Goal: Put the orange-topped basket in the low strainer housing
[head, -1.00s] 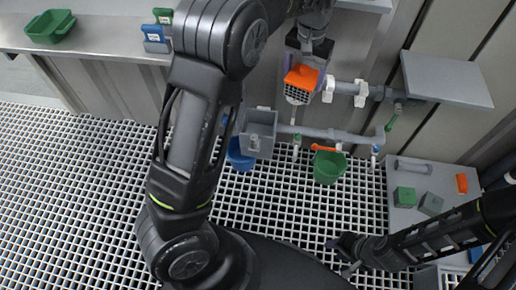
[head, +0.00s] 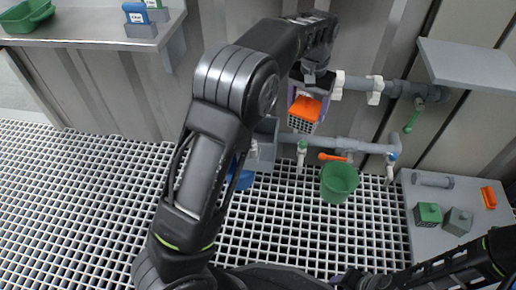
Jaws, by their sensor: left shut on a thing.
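My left gripper (head: 312,74) is shut on the orange-topped basket (head: 306,106), with the orange top up and the pale mesh below it. It holds the basket in the air in front of the upper pipe. A grey box, which looks like the low strainer housing (head: 265,150), is lower and to the left of the basket. My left arm hides much of this box, and its opening is hard to see. The basket is apart from it. My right gripper (head: 362,281) is at the bottom edge, dark and partly cut off; its fingers are unclear.
A green bucket (head: 339,183) hangs below the lower pipe (head: 345,143), near an orange-handled valve (head: 334,157). A blue bucket (head: 240,180) is partly hidden by my arm. A grey side table (head: 425,197) at right holds small blocks. A grey shelf (head: 466,66) juts out at upper right.

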